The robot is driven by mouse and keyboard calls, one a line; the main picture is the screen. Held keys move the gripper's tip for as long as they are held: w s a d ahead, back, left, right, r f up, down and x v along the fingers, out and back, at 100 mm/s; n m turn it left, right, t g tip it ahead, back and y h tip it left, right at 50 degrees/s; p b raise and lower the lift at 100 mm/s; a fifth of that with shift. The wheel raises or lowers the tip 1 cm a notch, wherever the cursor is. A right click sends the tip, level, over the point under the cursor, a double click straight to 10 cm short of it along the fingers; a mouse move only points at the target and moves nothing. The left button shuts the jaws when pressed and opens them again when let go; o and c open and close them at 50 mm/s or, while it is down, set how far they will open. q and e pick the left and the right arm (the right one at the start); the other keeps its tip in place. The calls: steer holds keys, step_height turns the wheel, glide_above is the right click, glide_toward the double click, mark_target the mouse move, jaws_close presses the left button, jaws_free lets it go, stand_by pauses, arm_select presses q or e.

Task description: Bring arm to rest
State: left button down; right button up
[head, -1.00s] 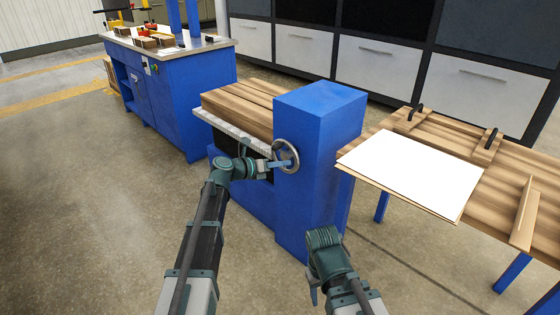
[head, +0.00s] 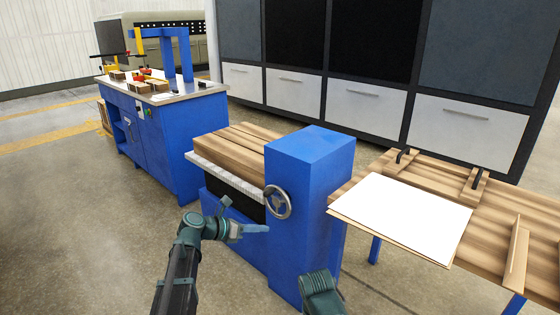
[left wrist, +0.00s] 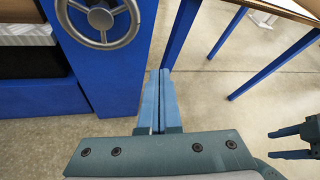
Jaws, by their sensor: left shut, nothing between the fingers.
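My left gripper (head: 254,228) is in front of the blue machine and below its grey handwheel (head: 278,202), apart from the wheel. Its blue fingers are together with nothing between them, as the left wrist view (left wrist: 158,100) also shows. The handwheel shows at the upper left of the left wrist view (left wrist: 99,18). My right arm comes in at the bottom of the head view, its fingers hidden there. My right gripper (left wrist: 290,143) shows at the right edge of the left wrist view, with two fingers apart and nothing seen between them.
The blue machine (head: 305,175) carries wooden boards (head: 232,148) at its left. A wooden table (head: 500,222) with a white sheet (head: 402,215) stands at the right. A blue workbench (head: 170,135) is at the back left. Open floor (head: 75,230) lies at the left.

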arm_select(q)
steer(key=s+d+f+m+g+y, duration=0.25)
steer(key=s+d+f+m, duration=0.25)
steer(key=s+m, duration=0.25)
steer(key=s+d+f+m+g+y, duration=0.2)
steer(key=s+d+f+m+g, duration=0.15)
steer(key=s+m, duration=0.35)
steer(key=s+a+f+m+g+y, duration=0.15)
steer(key=s+m+y, duration=0.25)
steer(key=s+m, duration=0.4)
steer(key=s+f+m+y, duration=0.3)
steer(key=s+m, duration=0.2)
steer(key=m, duration=0.5)
step_height(320, 180, up, 37)
steer(key=p, duration=3.7)
steer(key=shift+a+r, duration=0.15)
steer(key=shift+a, duration=0.05)
steer(key=shift+a+y, duration=0.1)
steer(key=shift+y, duration=0.15)
